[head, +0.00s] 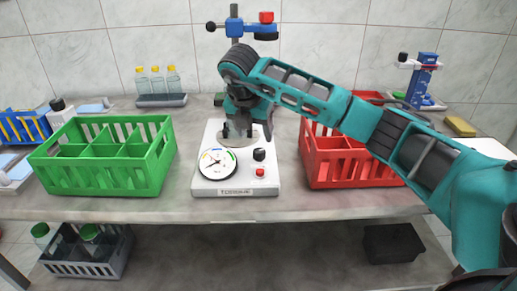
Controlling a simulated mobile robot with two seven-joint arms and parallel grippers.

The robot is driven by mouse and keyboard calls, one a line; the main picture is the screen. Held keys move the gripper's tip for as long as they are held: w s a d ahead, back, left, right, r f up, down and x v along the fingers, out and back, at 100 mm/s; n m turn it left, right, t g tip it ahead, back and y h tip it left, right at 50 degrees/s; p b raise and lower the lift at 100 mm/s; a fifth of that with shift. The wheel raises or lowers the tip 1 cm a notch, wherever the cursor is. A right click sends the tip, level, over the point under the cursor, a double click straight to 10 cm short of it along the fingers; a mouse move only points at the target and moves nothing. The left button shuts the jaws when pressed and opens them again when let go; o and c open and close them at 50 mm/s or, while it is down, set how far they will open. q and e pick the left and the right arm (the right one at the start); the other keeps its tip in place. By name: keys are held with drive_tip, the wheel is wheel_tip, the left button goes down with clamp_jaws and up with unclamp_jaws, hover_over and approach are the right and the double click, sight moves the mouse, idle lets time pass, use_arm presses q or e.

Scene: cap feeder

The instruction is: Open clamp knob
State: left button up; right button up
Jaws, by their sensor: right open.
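A white torque tester (206,178) with a dial gauge (217,162) stands in the middle of the bench. A black knob (259,154) sits on its front panel, right of the dial, above a red button (260,172). I cannot tell for sure which part is the clamp knob. My right gripper (245,128) reaches in from the right and hangs over the grey round platform (237,141) of the tester, behind the black knob. Its fingers are open, with no object seen between them. The gripper hides part of the platform. My left gripper is out of view.
A green divided crate (98,184) stands left of the tester, a red crate (345,177) right, partly behind my arm. A blue stand (234,27) rises behind. Capped bottles (157,80) stand at the back left. Bench front is clear.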

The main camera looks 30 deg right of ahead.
sight(260, 150)
drive_tip(key=x, duration=0.6)
drive_tip(key=shift+f, duration=0.25)
drive_tip(key=shift+w+d+f+b, duration=0.1)
drive_tip(key=shift+f+b, duration=0.05)
drive_tip(key=shift+f, duration=0.15)
drive_tip(key=shift+w+d+f+b, duration=0.1)
drive_tip(key=shift+d+f+b, duration=0.05)
drive_tip(key=shift+f, duration=0.2)
drive_tip(key=shift+c, duration=0.2)
drive_tip(key=c, duration=1)
